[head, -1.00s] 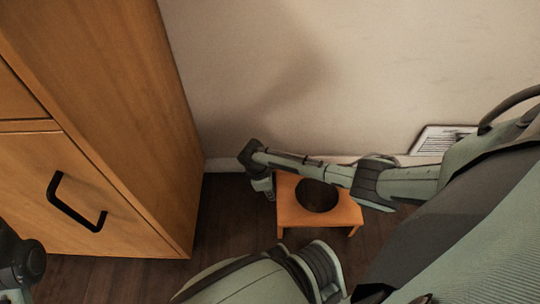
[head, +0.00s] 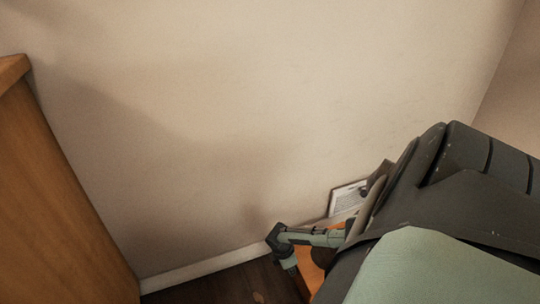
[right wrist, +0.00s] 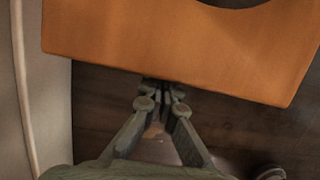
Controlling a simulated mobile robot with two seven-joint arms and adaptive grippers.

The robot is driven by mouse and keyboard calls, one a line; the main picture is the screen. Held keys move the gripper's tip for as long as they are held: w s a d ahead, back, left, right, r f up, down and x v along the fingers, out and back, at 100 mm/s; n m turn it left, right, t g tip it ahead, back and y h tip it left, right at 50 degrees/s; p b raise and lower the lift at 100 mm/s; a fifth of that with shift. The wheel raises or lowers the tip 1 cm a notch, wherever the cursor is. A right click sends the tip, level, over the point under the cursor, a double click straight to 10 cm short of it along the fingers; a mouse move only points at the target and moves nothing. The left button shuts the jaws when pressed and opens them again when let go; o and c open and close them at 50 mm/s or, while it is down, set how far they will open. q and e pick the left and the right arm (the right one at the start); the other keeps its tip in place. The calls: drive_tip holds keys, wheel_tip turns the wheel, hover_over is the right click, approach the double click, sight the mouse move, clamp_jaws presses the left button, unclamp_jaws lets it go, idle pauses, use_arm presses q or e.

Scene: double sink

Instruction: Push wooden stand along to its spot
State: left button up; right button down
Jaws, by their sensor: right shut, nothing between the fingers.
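The wooden stand (head: 306,277) is orange, at the bottom of the head view. My right arm covers much of it there. In the right wrist view its flat orange board (right wrist: 180,50) fills the top, with part of a dark round hole at the upper edge. My right gripper (head: 291,268) hangs at the stand's left side in the head view. In the right wrist view its fingers (right wrist: 162,92) are shut, empty, with their tips at the board's near edge. I cannot tell whether they touch it. My left gripper is out of view.
A wooden cabinet (head: 60,190) stands at the left. Dark wooden floor (head: 225,287) lies bare between cabinet and stand.

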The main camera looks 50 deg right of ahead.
drive_tip(key=shift+s+d, duration=0.65)
drive_tip(key=shift+d, duration=0.35)
drive_tip(key=shift+w+a, duration=0.1)
drive_tip(key=shift+r, duration=0.25)
drive_tip(key=v, duration=1.1)
drive_tip(key=shift+r, duration=0.2)
drive_tip(key=shift+a, duration=0.1)
